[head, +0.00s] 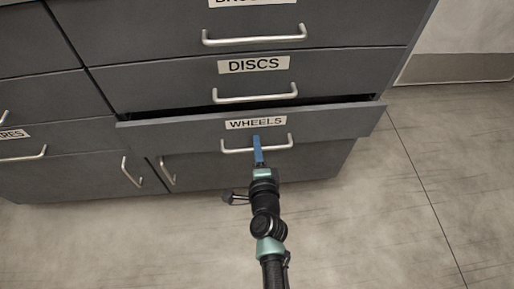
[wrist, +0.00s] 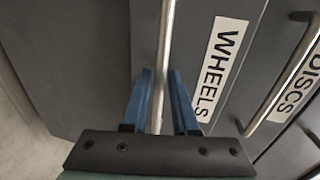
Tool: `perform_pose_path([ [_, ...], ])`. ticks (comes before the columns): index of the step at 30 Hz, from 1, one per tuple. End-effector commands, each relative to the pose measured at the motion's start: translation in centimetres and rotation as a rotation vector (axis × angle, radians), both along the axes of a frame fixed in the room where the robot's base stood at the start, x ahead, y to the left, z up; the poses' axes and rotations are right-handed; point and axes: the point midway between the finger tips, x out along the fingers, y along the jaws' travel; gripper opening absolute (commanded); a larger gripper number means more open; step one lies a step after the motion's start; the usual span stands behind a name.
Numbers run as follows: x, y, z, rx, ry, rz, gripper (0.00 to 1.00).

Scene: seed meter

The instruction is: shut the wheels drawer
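The wheels drawer (head: 335,122) is a dark grey drawer labelled WHEELS, standing a little way out, with a dark gap along its top edge. Its silver bar handle (head: 234,149) runs across the front below the label. My gripper (head: 258,148) is at the middle of this handle. In the wrist view, the handle (wrist: 166,40) passes between the two blue fingers of my gripper (wrist: 160,95). The fingers stand apart around the bar, with a gap visible on the left side. The WHEELS label (wrist: 219,65) is to the right in that view.
The DISCS drawer (head: 330,72) above looks flush, and its handle (wrist: 290,80) shows in the wrist view. Cupboard doors with upright handles (head: 132,171) are at lower left. The grey floor (head: 400,220) in front and to the right is clear.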

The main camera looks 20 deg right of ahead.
Motion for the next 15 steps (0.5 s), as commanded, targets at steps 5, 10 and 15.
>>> perform_pose_path([
  [5,0.02,-0.01,0.00,0.000,0.000,0.000,0.27],
  [10,0.00,0.00,-0.01,0.000,0.000,0.000,0.04],
  [15,-0.01,0.00,-0.01,0.000,0.000,0.000,0.00],
])
